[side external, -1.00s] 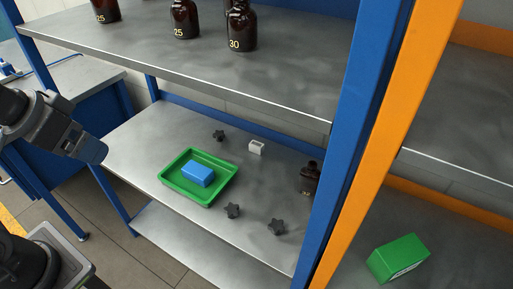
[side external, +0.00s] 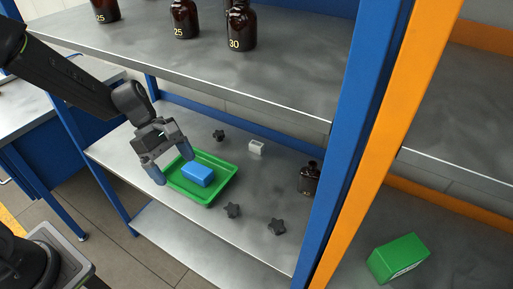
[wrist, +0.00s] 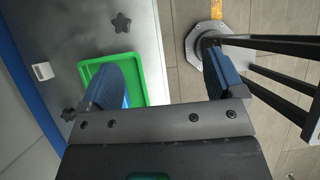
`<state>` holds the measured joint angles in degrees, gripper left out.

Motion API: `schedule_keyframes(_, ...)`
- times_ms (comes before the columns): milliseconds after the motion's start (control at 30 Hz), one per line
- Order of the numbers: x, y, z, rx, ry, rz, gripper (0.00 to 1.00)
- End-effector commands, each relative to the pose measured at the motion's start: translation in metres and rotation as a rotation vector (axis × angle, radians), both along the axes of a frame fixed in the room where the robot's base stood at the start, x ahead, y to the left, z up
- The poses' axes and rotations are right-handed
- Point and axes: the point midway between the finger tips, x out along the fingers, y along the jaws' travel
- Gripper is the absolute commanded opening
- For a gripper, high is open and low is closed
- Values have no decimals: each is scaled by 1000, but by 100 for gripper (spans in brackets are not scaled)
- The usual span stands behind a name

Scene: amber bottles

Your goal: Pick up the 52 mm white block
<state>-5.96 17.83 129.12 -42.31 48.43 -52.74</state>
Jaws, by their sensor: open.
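My gripper (side external: 172,166) is open and empty, above the left edge of the tray and well left of the white block. In the wrist view my two fingers (wrist: 160,75) are spread wide, and the left one covers part of the tray.
The green tray (side external: 215,198) holds a blue block (side external: 198,174). Black star knobs (side external: 218,135) (side external: 233,210) (side external: 277,227) and an amber bottle (side external: 309,180) stand around on the shelf. The upper shelf (side external: 190,60) with bottles hangs above. A blue post (side external: 345,150) bounds the right.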

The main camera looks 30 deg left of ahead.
Motion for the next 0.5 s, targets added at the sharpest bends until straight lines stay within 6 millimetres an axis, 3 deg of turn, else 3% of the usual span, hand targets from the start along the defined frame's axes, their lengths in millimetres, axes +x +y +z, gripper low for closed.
schedule_keyframes(33, 29, 24, -8, -20, -10, 91, 88)
schedule_keyframes(100, 64, 56, -16, -46, -36, 199, 88)
schedule_keyframes(200, 103, 105, -29, -76, -70, 346, 88)
schedule_keyframes(367, 146, 188, -53, -118, -37, 644, 88)
schedule_keyframes(500, 157, 222, -63, -143, 100, 879, 88)
